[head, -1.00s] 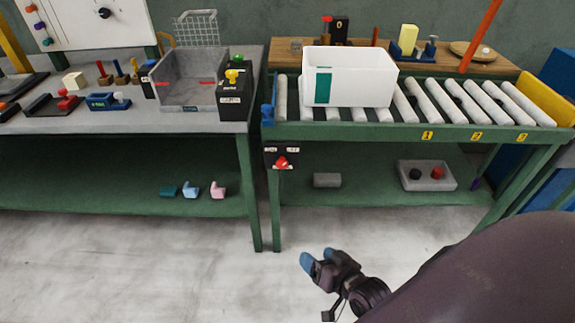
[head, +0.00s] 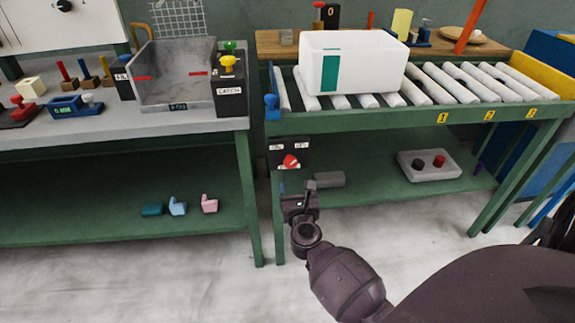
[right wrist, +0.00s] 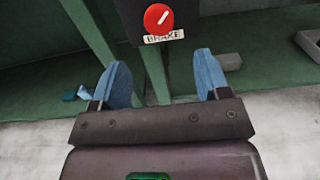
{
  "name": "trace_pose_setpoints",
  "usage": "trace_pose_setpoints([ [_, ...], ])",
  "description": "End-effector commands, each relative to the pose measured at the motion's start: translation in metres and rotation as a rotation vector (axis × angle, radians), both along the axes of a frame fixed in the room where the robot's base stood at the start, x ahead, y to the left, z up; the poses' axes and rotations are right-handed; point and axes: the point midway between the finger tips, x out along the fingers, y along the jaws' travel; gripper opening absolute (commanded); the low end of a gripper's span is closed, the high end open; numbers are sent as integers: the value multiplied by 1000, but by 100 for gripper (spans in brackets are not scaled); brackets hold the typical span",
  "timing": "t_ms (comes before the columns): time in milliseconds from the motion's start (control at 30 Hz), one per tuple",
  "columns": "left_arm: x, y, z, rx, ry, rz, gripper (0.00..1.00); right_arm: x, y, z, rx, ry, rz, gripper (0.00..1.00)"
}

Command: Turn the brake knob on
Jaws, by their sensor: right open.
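The brake knob (head: 291,162) is red with a pale pointer line and sits on a black box (head: 275,145) on the front left of the roller conveyor's frame. In the right wrist view the knob (right wrist: 158,18) shows at the top centre, above a label reading BRAKE (right wrist: 163,37). My right gripper (right wrist: 160,84) is open and empty, its two blue fingers apart, below and short of the knob. In the head view my right gripper (head: 296,190) is just below the box; its fingertips are hard to make out there. My left gripper is not in view.
A white bin (head: 375,70) stands on the conveyor rollers (head: 448,82). A grey block (head: 329,179) and a grey tray (head: 405,165) lie on the green shelf below. A green table leg (head: 247,200) stands left of my gripper. A grey workbench (head: 130,122) is at left.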

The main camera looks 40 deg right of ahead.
Motion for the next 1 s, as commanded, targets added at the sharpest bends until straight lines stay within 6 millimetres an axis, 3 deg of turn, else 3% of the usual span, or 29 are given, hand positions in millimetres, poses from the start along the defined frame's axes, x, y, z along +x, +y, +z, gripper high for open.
trace_pose_setpoints([
  [600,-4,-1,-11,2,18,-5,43,76,-46,-1,-2,1,1,69],
  [1000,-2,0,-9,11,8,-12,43,91,-55,1,0,-2,1,69],
])
